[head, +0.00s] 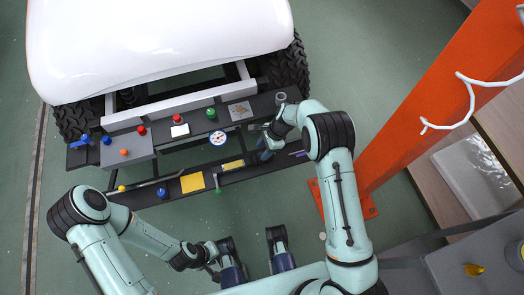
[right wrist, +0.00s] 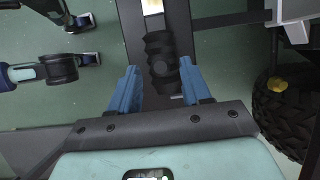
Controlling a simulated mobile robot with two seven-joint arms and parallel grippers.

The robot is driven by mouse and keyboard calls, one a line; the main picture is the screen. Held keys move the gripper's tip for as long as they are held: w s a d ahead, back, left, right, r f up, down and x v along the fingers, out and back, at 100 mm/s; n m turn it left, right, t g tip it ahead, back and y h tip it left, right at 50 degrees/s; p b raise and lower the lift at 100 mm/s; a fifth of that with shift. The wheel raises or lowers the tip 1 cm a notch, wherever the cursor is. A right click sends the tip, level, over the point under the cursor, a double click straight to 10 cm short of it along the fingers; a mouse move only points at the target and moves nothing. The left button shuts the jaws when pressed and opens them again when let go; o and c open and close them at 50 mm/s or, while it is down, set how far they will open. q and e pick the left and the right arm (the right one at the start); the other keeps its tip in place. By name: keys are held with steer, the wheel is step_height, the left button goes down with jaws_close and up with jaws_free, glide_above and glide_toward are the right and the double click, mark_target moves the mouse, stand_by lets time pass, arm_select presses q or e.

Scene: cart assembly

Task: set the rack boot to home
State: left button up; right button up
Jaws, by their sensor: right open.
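The rack boot (right wrist: 161,55) is a black ribbed sleeve on the dark front bar (right wrist: 135,30) of the cart. In the right wrist view it lies between the fingers of my right gripper (right wrist: 158,72). These blue fingers are open, one on each side of the boot, with a gap to each; contact is not visible. In the head view my right gripper (head: 266,150) is over the right part of the bar and hides most of the boot. My left arm is folded at the lower left; its gripper (head: 213,272) is low in the head view, its fingers unclear.
The cart panel behind the bar carries a round gauge (head: 218,138), coloured knobs and a grey box (head: 126,145). Yellow plates (head: 192,182) lie along the front bar. A tyre (head: 290,66) and an orange post (head: 400,120) stand to the right. Green floor is free in front.

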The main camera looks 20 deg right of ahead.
steer(key=shift+x, duration=0.85)
jaws_close()
steer(key=a+p, duration=0.1)
steer(key=a, duration=1.1)
steer(key=shift+s+a, duration=0.1)
steer(key=shift+s, duration=0.1)
jaws_free()
